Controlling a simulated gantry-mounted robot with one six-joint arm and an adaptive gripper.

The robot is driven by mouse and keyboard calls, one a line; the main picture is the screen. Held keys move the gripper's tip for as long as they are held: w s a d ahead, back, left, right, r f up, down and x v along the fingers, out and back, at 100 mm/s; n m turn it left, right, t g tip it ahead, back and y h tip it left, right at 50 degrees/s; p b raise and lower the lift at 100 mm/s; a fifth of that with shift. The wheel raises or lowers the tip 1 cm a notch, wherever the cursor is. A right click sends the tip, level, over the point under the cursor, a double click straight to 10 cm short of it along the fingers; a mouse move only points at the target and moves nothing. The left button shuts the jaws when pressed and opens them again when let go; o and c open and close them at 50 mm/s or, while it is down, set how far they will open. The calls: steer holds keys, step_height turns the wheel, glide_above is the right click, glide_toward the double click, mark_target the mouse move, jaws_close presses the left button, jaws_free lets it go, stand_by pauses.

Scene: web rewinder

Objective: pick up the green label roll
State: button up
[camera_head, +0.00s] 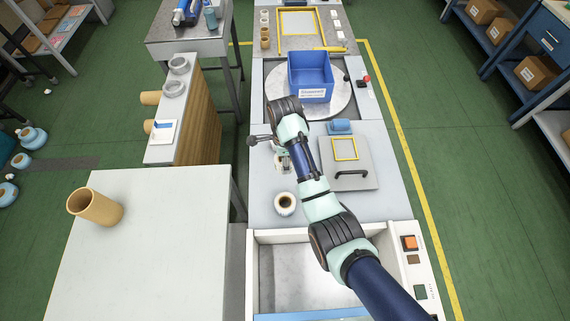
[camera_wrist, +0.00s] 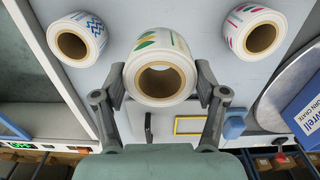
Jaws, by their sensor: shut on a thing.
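The green label roll (camera_wrist: 148,47) is white with green leaf-like prints and a brown core. It is in the middle of the wrist view, and my gripper (camera_wrist: 160,93) is shut on it, with one finger against each side. It looks slightly larger than the rolls beside it; I cannot tell whether it is clear of the surface. In the head view my gripper (camera_head: 283,163) is small and partly hidden by my arm, and the held roll is hard to make out there.
A blue-zigzag roll (camera_wrist: 78,39) and a pink-marked roll (camera_wrist: 255,34) stand on either side. The blue crate (camera_head: 310,77) sits on a round turntable (camera_head: 342,101). A grey plate with a black handle (camera_head: 351,173) lies right of my arm. A white table (camera_head: 150,235) is at left.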

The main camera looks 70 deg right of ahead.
step_height(320, 180, up, 13)
steer(key=p, duration=0.8)
